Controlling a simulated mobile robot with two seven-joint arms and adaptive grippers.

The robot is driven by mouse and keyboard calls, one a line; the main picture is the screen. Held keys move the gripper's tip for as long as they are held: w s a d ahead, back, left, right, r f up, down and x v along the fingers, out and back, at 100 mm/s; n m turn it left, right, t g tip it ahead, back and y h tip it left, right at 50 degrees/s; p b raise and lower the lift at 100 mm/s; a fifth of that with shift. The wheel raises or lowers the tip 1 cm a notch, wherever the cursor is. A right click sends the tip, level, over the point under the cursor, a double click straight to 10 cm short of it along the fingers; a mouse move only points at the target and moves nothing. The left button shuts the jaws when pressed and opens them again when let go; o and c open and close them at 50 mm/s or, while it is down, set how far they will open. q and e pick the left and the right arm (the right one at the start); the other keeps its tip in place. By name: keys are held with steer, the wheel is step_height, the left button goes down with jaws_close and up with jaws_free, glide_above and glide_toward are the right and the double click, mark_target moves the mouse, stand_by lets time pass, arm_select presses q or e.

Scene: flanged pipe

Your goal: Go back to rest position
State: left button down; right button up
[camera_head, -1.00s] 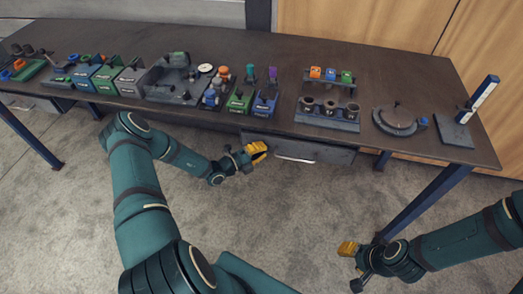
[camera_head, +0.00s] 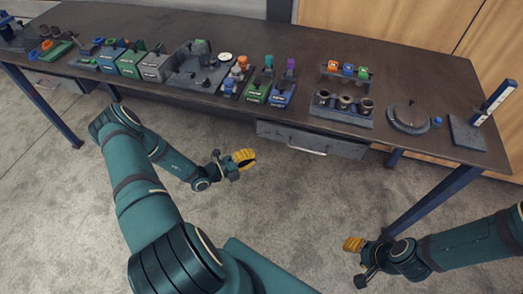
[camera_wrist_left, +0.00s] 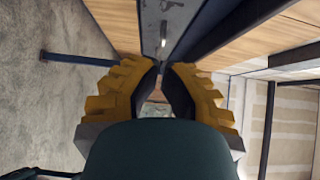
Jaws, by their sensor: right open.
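My left gripper (camera_head: 246,158) is over the carpet, in front of the table's front edge and left of the drawer. In the left wrist view its yellow fingers (camera_wrist_left: 162,70) come close together at the tips with a narrow gap, and I see nothing held. Whether it counts as open or shut is unclear. My right gripper (camera_head: 352,245) is at the lower right, over the carpet in front of the table's right leg, open, with no object seen in it. Both are clear of the table.
The dark table (camera_head: 400,75) runs across the back with several fixtures and colored blocks on it. Its drawer (camera_head: 312,140) is under the front edge. A blue table leg (camera_head: 430,205) stands near my right arm. The carpet (camera_head: 290,210) between the grippers is free.

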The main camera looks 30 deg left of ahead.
arm_select(q)
steer(key=shift+s+a, duration=0.25)
steer(key=shift+s, duration=0.15)
steer(key=s+d+m+g+h, duration=0.2)
steer(key=d+m+g+h, duration=0.2)
steer(key=d+m+g, duration=0.6)
steer(key=s+d+f+m+g+y, duration=0.1)
steer(key=s+d+m+g+y, duration=0.9)
steer(key=m, duration=1.4)
steer(key=d+r+m+t, duration=0.4)
steer(key=m+t, duration=0.2)
steer(key=m, duration=0.6)
steer(key=shift+w+d+h, duration=0.2)
steer(key=shift+d+h, duration=0.15)
steer(key=shift+h, duration=0.05)
